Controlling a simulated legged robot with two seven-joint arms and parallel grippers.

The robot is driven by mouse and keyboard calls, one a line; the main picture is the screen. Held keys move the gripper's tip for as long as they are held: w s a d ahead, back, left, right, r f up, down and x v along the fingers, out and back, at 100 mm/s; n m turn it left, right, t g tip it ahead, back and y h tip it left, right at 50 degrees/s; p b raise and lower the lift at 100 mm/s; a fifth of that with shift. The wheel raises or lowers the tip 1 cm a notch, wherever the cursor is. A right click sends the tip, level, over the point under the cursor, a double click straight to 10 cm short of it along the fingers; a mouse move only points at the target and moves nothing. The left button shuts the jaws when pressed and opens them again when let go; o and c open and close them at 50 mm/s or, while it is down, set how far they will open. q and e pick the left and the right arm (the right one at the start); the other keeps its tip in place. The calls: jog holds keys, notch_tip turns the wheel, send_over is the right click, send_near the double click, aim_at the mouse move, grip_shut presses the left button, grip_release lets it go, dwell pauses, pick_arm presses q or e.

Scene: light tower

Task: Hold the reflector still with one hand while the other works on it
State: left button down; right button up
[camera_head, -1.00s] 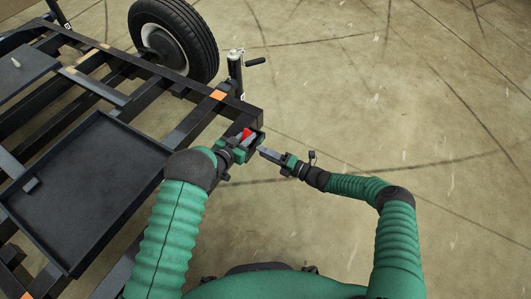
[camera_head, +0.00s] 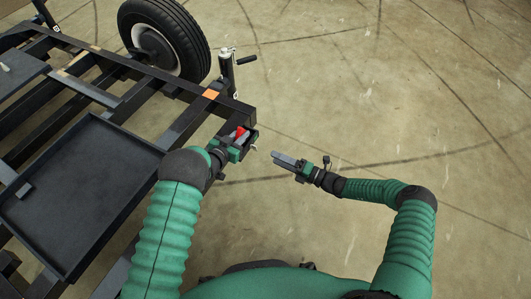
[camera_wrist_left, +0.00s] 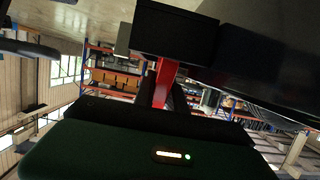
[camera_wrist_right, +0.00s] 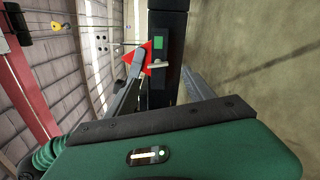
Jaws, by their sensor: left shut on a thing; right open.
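The red reflector (camera_head: 240,131) is at the near right corner of the black trailer frame (camera_head: 235,113). It is a red triangle in the right wrist view (camera_wrist_right: 137,55) and a red strip in the left wrist view (camera_wrist_left: 163,82). My left gripper (camera_head: 243,137) is shut on the reflector, and its fingers hide part of it. My right gripper (camera_head: 277,156) is open and empty, to the right of the reflector and apart from it. In the right wrist view, a small pale metal piece (camera_wrist_right: 158,64) sticks out beside the reflector, near a green square (camera_wrist_right: 159,43).
A jack with a crank handle (camera_head: 228,68) and a tire (camera_head: 165,38) stand beyond the frame corner. A black tray (camera_head: 75,195) lies on the frame at left. An orange marker (camera_head: 210,94) is on the beam. The concrete floor (camera_head: 400,100) at right is clear.

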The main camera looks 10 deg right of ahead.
jog(key=v, duration=0.4)
jog(key=shift+d, duration=0.15)
pick_arm(q)
jog(key=c, duration=1.3)
grip_release()
jog(key=shift+a, duration=0.15)
